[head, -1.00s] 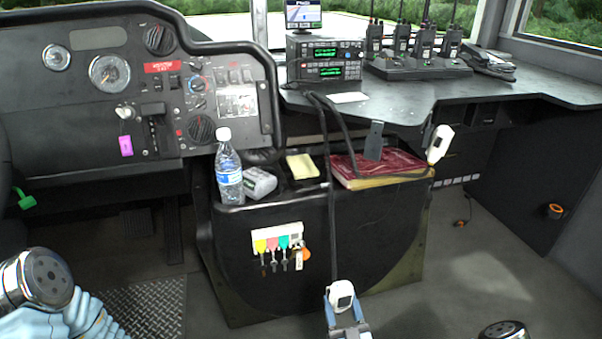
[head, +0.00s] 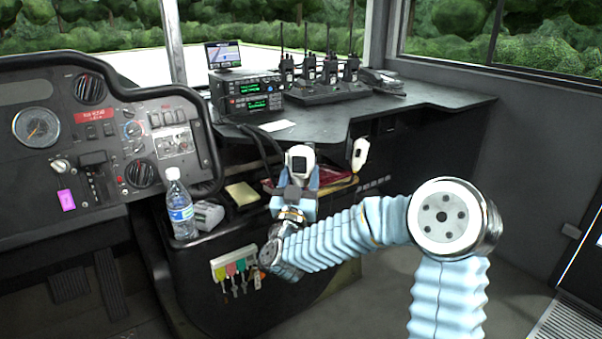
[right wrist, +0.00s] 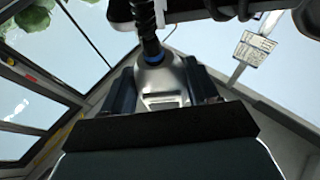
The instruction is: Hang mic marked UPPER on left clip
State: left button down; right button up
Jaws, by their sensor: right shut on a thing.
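A white hand mic (head: 300,160) with a dark cord stands upright in my right gripper (head: 299,184), in front of the dash shelf. The right wrist view shows the same mic (right wrist: 163,88) between the two fingers, its cord running up from it. No UPPER marking can be read. A second white mic (head: 359,154) hangs at the shelf's front edge, to the right and apart from the held one. The left clip does not show now; the held mic and gripper cover the area where a grey clip stood earlier. My left gripper is out of view.
A two-unit radio (head: 247,95) and handheld radios in a charger (head: 320,92) stand on the shelf (head: 400,104). A red book (head: 336,177), a yellow pad (head: 241,193) and a water bottle (head: 180,208) lie or stand on the console below. Keys (head: 233,266) hang in front.

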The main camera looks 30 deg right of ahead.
jog(key=shift+r, duration=0.25)
jog(key=shift+w+d+f, duration=0.35)
jog(key=shift+w+d, duration=0.35)
jog(key=shift+w+d+f, duration=0.35)
jog(key=shift+w+d, duration=0.25)
jog(key=shift+w, duration=0.15)
jog(key=shift+w+d+f, duration=0.3)
jog(key=shift+w+d, duration=0.25)
jog(key=shift+w, duration=0.15)
jog(key=shift+w+d+f, duration=0.35)
jog(key=shift+w+d, duration=0.25)
jog(key=shift+w, duration=0.15)
jog(key=shift+r+b, duration=0.1)
jog(key=shift+b, duration=0.35)
